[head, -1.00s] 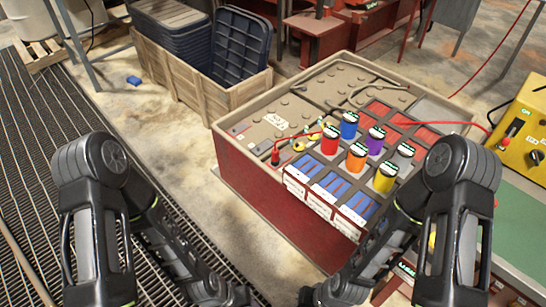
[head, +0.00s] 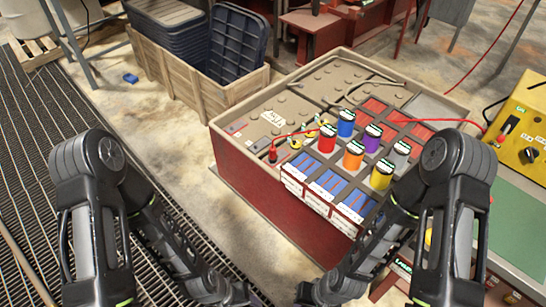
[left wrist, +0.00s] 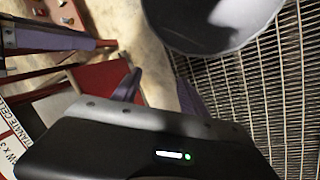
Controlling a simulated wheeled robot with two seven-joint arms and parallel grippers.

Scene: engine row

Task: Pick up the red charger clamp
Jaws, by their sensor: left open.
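The red charger clamp (head: 272,154) stands on the near left part of the red battery box (head: 245,180), with a red cable (head: 300,133) running from it. My left gripper's dark body with a green light fills the bottom of the left wrist view, and its fingers (left wrist: 157,95) stand apart with nothing seen between them. The clamp is not clearly identifiable in the left wrist view.
Several coloured cylinders, including a red one (head: 327,138) close to the clamp, stand on the box. A yellow charger (head: 520,125) is at the right. A wooden crate (head: 200,85) with dark bins stands behind left. Floor grating (head: 30,190) lies at the left.

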